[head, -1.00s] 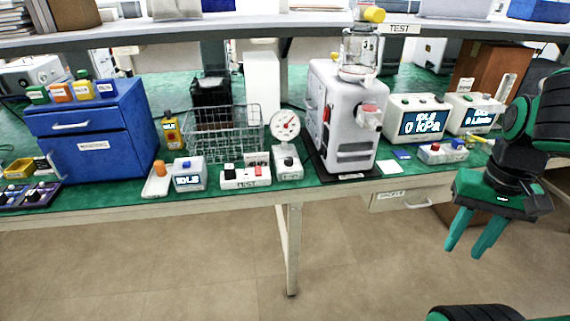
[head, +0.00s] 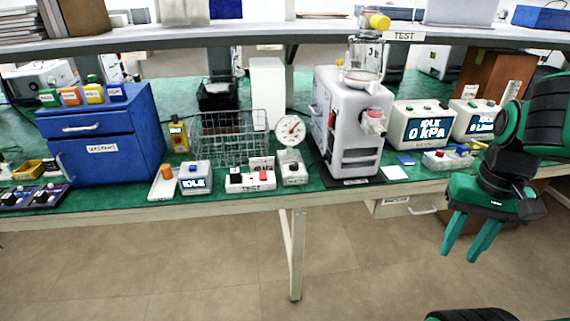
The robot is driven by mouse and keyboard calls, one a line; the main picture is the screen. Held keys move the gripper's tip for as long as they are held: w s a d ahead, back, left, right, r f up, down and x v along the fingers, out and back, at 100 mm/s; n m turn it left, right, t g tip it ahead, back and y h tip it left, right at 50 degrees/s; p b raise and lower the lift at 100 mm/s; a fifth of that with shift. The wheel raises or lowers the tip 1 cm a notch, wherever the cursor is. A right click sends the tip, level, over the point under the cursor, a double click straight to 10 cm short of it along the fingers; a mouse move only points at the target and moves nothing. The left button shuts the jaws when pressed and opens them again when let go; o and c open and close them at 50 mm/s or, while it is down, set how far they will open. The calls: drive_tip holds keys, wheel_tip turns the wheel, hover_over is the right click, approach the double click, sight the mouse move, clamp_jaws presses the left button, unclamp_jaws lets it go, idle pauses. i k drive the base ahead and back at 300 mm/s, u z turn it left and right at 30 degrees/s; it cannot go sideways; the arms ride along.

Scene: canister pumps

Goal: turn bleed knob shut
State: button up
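The grey-white pump (head: 341,125) stands on a dark mat at the middle right of the bench. A clear canister (head: 364,62) with a yellow cap (head: 378,21) sits on top. A red part (head: 331,116) shows on its left face, and a round pale-and-red fitting (head: 374,121) sticks out at its upper right. I cannot tell which of these is the bleed knob. My gripper (head: 460,253) hangs at the right, in front of the bench edge, fingers pointing down. It is open and empty, apart from the pump and touching nothing.
A shelf (head: 220,38) runs above.

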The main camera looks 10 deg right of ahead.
sight(293, 166)
drive_tip(key=u, duration=0.75)
drive_tip(key=k, duration=1.05)
drive_tip(key=z, duration=0.8)
drive_tip(key=i, duration=1.8)
drive_tip(key=u, duration=0.05)
